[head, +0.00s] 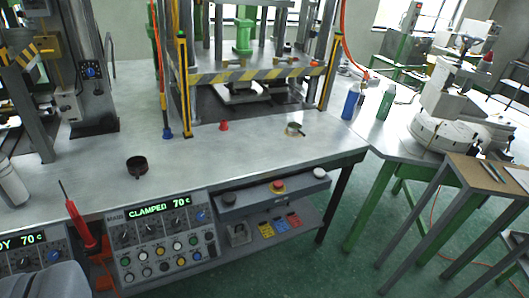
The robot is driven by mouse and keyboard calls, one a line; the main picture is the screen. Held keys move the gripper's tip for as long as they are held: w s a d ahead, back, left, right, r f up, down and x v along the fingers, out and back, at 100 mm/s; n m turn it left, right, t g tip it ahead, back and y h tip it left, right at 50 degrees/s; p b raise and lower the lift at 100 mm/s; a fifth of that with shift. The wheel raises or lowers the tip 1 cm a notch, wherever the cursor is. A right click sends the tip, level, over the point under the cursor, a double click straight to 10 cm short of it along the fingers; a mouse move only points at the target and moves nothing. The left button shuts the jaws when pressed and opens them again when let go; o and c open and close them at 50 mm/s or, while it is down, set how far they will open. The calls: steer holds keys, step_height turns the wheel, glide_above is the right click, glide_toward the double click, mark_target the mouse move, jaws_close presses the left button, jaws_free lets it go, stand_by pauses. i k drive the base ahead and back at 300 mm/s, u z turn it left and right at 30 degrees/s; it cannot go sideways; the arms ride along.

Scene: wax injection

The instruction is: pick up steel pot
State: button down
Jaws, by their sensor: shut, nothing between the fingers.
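A small steel-coloured pot (295,129) stands on the grey metal worktop at the right, in front of the press. A dark round pot (137,168) with a short handle stands on the same worktop at the left, nearer the front edge. I cannot tell what either holds. My gripper is not visible in the head view. A rounded grey shape at the bottom left corner may be part of me.
The press (255,76) with a striped guard bar stands behind the pots. A small red cone (224,126) and a blue bottle (351,102) are on the worktop. A control panel (165,238) reading "CLAMPED 70" is below its front edge.

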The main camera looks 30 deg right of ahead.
mark_target(297, 132)
steer(key=z, duration=1.4)
steer(key=i, duration=2.35)
steer(key=u, duration=1.35)
